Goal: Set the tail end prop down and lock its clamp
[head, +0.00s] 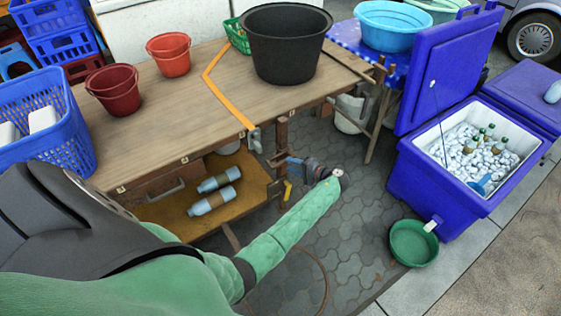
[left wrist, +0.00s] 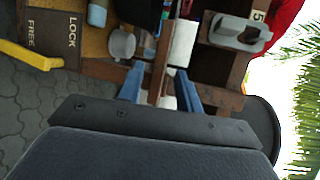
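The tail end prop appears to be the rusty brown post (head: 281,134) under the right end of the wooden table. My left gripper (head: 284,163) reaches it from the right, below the tabletop. In the left wrist view, the two blue fingers of the left gripper (left wrist: 160,82) stand apart, with a brown upright bar (left wrist: 159,70) between them; gaps seem to show on both sides. A yellow clamp lever (head: 287,190) is low beside the post. In the left wrist view the yellow lever (left wrist: 25,56) lies by a plate (left wrist: 55,35) marked LOCK and FREE, nearer FREE. My right gripper is not visible.
The wooden table (head: 175,105) bears a black tub (head: 285,45) and red buckets (head: 112,92). Bottles (head: 213,200) lie on the lower shelf. A blue cooler (head: 425,185) and green basin (head: 413,243) stand right. A grey latch (left wrist: 238,30) is near a "5".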

